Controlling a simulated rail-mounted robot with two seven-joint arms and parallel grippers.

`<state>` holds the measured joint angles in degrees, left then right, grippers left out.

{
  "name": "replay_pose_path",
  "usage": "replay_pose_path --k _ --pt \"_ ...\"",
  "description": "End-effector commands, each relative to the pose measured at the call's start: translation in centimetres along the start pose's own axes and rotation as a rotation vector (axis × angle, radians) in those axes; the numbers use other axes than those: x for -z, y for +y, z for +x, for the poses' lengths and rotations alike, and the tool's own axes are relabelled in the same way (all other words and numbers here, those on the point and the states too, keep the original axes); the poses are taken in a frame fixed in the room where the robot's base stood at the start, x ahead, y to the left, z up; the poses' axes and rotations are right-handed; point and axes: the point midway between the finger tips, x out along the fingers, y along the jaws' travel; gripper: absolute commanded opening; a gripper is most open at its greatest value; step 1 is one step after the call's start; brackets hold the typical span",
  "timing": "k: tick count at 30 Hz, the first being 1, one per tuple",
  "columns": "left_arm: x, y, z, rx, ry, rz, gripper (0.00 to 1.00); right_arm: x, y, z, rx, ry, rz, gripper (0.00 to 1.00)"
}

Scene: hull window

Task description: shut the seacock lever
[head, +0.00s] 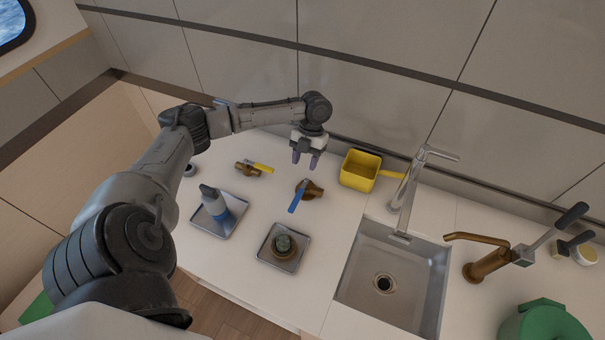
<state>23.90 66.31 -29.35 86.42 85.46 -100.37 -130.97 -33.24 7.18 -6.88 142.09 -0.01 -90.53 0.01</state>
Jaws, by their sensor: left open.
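Two brass valves stand on the white counter. One has a blue lever (298,198) that sticks out from its body (314,192) toward the lower left. The other, to the left, has a yellow lever (262,168) that points right from its body (243,168). I cannot tell from the picture which of the two is the seacock. My left gripper (305,160) is open and empty, fingers pointing down, just beyond the blue-lever valve and right of the yellow lever. It appears apart from both. My right gripper is not in view.
A yellow scoop (358,171) stands right of my gripper. A bottle (215,203) and a round pot (283,246) sit on metal trays in front. A sink (410,285) with a tall tap (405,190) and brass pump (490,262) are right. The wall rises close behind.

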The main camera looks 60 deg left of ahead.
Motion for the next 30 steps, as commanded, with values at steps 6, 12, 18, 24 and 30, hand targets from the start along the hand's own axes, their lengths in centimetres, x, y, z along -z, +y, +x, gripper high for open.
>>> replay_pose_path --k 6,12,18,24,30 --pt "0.0 0.0 -2.0 0.0 -0.001 0.0 0.47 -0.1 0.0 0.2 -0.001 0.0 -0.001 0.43" --pt "0.0 0.0 -2.4 0.0 0.0 0.0 0.47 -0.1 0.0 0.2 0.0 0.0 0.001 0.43" --pt "0.0 0.0 -2.4 -0.001 0.0 0.0 0.47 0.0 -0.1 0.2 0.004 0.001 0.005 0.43" --pt "0.0 0.0 -2.4 -0.001 0.0 0.0 0.47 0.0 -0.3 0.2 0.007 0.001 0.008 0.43" --pt "0.0 0.0 -2.4 -0.001 0.0 -0.001 0.47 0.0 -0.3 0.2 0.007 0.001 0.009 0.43"
